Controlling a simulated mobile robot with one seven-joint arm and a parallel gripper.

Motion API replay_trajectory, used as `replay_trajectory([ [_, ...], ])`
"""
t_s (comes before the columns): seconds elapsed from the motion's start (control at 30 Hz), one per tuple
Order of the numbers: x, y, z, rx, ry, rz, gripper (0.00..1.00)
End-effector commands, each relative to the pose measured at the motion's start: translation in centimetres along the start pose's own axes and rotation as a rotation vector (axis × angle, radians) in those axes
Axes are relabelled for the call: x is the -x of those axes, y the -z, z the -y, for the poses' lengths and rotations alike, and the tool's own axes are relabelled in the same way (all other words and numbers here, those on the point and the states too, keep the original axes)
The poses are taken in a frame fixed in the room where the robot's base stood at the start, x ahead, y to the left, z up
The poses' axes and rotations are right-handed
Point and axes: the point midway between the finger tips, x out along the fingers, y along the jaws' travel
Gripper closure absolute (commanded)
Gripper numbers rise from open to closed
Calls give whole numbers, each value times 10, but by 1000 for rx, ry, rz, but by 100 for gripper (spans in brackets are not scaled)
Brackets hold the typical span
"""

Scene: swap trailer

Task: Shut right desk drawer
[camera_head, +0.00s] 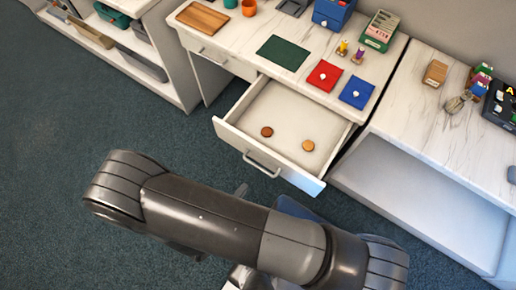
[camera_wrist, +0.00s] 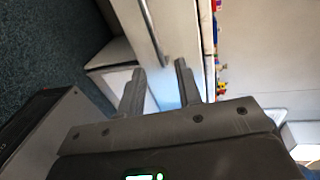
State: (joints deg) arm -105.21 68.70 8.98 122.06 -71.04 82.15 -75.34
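The right desk drawer (camera_head: 285,118) is pulled out of the white marble-topped desk. It holds two round wooden discs, one dark (camera_head: 267,132) and one lighter (camera_head: 308,146). Its grey bar handle (camera_head: 262,164) is on the front panel, and it also shows in the wrist view (camera_wrist: 154,32). My gripper (camera_wrist: 158,78) is open, its two fingers apart and nothing between them. It is close to the drawer front, with the handle just beyond the fingertips; I cannot tell whether they touch. In the head view my arm hides most of the gripper.
A closed left drawer (camera_head: 215,55) sits beside the open one. The desktop holds a wooden board (camera_head: 203,18), a green mat (camera_head: 283,53), a red square (camera_head: 324,76) and a blue square (camera_head: 357,92). A second table (camera_head: 440,125) stands right. Dark carpet (camera_head: 60,110) is clear at left.

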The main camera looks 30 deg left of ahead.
Motion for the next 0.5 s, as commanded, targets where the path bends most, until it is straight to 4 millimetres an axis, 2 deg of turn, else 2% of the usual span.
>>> replay_trajectory([
  [0.13,2,2,-9,43,7,35,68],
  [0.23,-7,2,-9,44,8,34,68],
  [0.5,-56,0,-8,42,8,32,68],
])
